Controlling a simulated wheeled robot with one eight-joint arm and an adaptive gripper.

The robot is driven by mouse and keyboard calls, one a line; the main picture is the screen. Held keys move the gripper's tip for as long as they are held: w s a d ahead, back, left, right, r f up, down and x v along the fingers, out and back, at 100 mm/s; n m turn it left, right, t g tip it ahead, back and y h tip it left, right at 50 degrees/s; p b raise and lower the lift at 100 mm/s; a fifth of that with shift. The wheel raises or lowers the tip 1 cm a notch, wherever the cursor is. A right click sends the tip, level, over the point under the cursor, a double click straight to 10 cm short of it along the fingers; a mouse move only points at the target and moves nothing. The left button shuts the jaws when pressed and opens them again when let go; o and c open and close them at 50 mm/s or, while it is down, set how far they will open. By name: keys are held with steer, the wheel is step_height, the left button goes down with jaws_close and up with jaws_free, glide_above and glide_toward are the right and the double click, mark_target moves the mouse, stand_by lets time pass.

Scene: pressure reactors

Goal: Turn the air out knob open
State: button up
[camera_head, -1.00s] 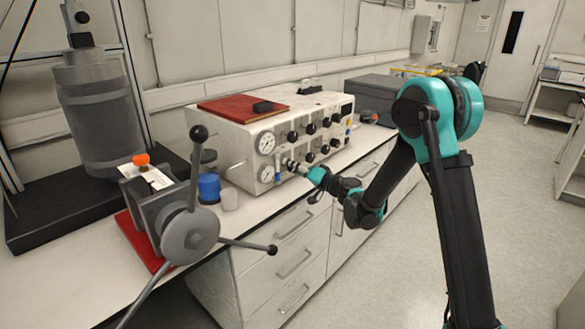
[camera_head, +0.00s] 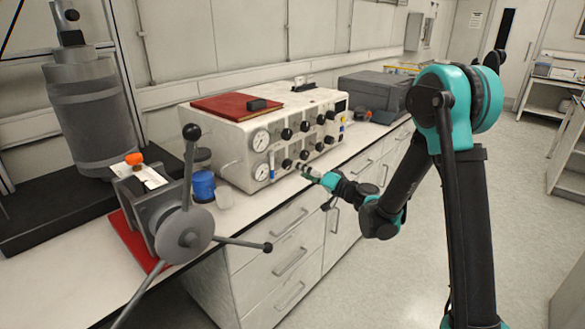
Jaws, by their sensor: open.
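The control box (camera_head: 232,145) is a white case on the bench, with two round gauges and rows of black knobs on its front face. The knobs carry no readable labels, so I cannot tell which is the air out knob. A lower-row black knob (camera_head: 287,164) shows just left of my gripper (camera_head: 307,170). My gripper reaches in from the right, low in front of the panel, and appears open. Its fingertips are small in the picture, and I cannot tell whether they touch a knob.
A grey device with a spoked handwheel (camera_head: 184,234) stands at the front left, its spokes reaching toward the box. A blue-capped jar (camera_head: 203,186) stands beside the box. A red book (camera_head: 236,106) lies on top. The floor (camera_head: 400,270) at right is clear.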

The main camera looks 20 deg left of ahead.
steer(key=shift+v, duration=2.1)
